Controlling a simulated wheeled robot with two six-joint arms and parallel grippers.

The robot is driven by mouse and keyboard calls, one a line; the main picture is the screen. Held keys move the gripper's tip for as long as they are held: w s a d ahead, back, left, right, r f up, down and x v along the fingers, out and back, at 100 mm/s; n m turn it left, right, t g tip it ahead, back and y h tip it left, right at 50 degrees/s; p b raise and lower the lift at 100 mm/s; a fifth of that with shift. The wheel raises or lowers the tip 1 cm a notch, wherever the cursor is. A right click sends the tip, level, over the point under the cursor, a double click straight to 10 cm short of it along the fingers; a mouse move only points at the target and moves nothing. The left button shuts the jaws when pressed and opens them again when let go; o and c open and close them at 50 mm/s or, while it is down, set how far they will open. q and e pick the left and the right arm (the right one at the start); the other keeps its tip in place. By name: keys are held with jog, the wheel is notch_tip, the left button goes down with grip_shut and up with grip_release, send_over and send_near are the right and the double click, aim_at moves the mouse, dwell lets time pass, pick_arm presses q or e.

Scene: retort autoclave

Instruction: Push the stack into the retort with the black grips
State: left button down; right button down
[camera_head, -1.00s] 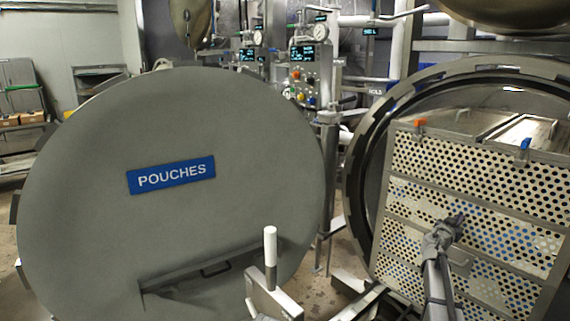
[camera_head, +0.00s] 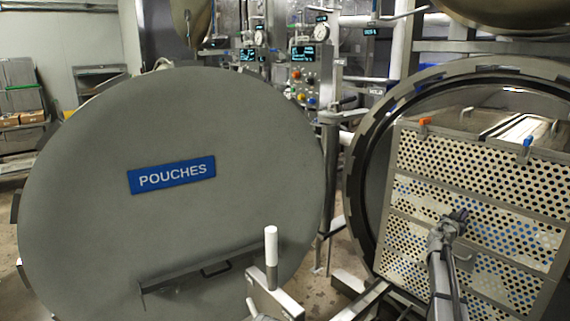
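The stack (camera_head: 475,191) of perforated metal trays stands upright in the round mouth of the retort (camera_head: 362,175) at right. Blue and pale patches show through its holes. An orange clip (camera_head: 425,121) and a blue clip (camera_head: 528,141) sit on its top edge. My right gripper (camera_head: 456,217) is at the stack's near face, about mid-height, seen from behind. It seems to touch the face; its fingertips are too small and dark to tell open from shut. I cannot make out the black grips there. My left gripper is not in view.
The big grey round door (camera_head: 170,110) with a blue POUCHES sign (camera_head: 171,175) stands open at left. A white upright handle (camera_head: 271,246) is at bottom centre. A control panel (camera_head: 304,72) with gauges stands behind. The retort's rim closely surrounds the stack.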

aim_at(468, 209)
jog(key=shift+x, duration=2.9)
jog(key=shift+s+d, duration=0.1)
jog(key=shift+x, duration=5.05)
jog(key=shift+v, duration=5.2)
